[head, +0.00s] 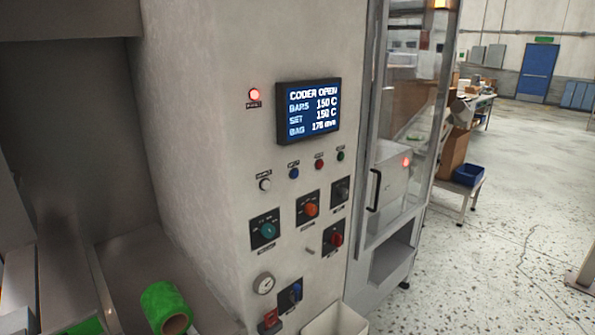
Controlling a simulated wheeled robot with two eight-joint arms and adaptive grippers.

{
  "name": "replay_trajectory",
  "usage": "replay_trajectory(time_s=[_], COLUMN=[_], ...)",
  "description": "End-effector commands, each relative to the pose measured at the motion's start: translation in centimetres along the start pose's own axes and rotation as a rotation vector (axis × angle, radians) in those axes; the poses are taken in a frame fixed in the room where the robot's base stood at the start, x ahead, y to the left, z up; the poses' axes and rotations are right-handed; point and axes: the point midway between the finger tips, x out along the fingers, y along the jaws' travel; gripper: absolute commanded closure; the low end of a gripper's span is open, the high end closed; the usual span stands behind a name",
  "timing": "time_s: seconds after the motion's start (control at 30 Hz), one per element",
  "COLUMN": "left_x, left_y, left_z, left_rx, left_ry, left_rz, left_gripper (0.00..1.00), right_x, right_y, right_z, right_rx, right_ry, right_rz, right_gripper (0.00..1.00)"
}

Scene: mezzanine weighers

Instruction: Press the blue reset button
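The blue button (294,173) is a small round button in a row on the grey machine panel (225,140), below the display screen. A white button (265,184) sits to its left, a red button (319,164) and a green button (340,155) to its right. Its small label above is too blurred to read. The display (308,110) reads "CODER OPEN", with bars 150 C and set 150 C. A red lamp (254,95) glows left of the display. Neither of my grippers is in view.
Rotary knobs, including a teal one (268,230) and an orange one (310,209), sit below the buttons. A green roll (166,308) lies at the lower left. A glazed cabinet door (405,130) stands right of the panel. Open speckled floor (500,230) lies further right.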

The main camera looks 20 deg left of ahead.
Motion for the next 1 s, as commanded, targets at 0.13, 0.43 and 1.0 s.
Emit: replay_trajectory(time_s=[0.13, 0.43, 1.0], left_x=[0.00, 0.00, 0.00], left_y=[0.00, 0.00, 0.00], left_z=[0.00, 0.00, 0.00], left_rx=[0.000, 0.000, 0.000], left_ry=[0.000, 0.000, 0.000], left_rz=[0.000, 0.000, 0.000], left_gripper=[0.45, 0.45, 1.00], right_x=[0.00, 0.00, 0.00], right_y=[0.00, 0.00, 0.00], right_z=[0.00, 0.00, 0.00], right_rx=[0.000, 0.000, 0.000], right_ry=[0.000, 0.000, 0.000], right_rz=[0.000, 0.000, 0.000], right_gripper=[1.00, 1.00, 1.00])
